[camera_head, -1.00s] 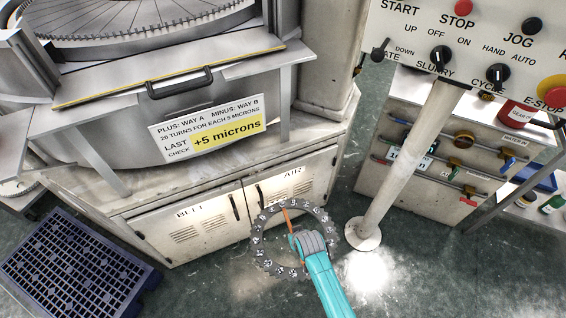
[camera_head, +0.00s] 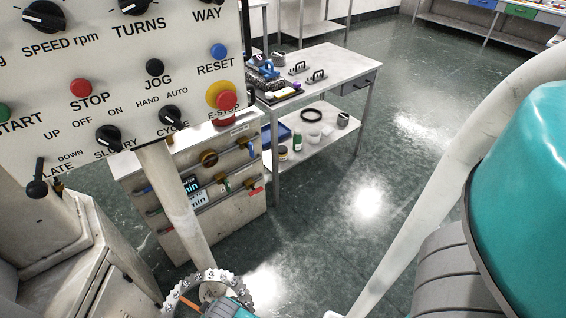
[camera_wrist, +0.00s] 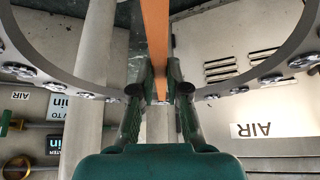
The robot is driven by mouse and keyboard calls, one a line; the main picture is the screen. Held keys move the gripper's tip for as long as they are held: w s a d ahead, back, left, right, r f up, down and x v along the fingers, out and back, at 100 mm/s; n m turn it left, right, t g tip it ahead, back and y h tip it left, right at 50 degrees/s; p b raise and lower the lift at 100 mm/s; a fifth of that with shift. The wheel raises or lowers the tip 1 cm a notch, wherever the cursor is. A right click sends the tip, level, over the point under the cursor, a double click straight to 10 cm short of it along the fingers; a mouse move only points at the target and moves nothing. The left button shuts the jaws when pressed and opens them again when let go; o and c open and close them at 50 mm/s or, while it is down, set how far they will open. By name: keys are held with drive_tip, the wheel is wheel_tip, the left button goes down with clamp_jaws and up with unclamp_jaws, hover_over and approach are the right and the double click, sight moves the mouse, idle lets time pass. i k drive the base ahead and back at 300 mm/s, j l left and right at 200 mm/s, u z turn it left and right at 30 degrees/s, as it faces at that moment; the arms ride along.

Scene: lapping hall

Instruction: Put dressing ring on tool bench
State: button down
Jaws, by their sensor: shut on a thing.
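The dressing ring (camera_head: 212,275), a grey metal ring set with several round studs, shows at the bottom of the head view, partly cut off. An orange bar spans it in the wrist view, where the ring (camera_wrist: 58,80) curves out to both sides. My gripper (camera_wrist: 160,92) is shut on the orange bar and holds the ring off the floor. A grey metal bench (camera_head: 338,62), apparently the tool bench, stands farther back, right of the control panel. Tools lie on its left part. The right part of its top looks bare.
The control panel (camera_head: 105,85) on its post (camera_head: 178,205) stands between my gripper and the bench. A valve cabinet (camera_head: 215,190) is behind the post. The bench's lower shelf (camera_head: 315,150) holds jars and a black ring. Open floor (camera_head: 330,235) lies to the right.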

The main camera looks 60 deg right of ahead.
sight(334, 64)
drive_tip(key=z, duration=1.05)
drive_tip(key=l+z, duration=0.1)
drive_tip(key=z, duration=0.4)
drive_tip(key=i+l+z, duration=0.1)
drive_tip(key=z, duration=0.35)
drive_tip(key=i+l, duration=0.8)
drive_tip(key=l+z, duration=0.05)
drive_tip(key=l, duration=0.05)
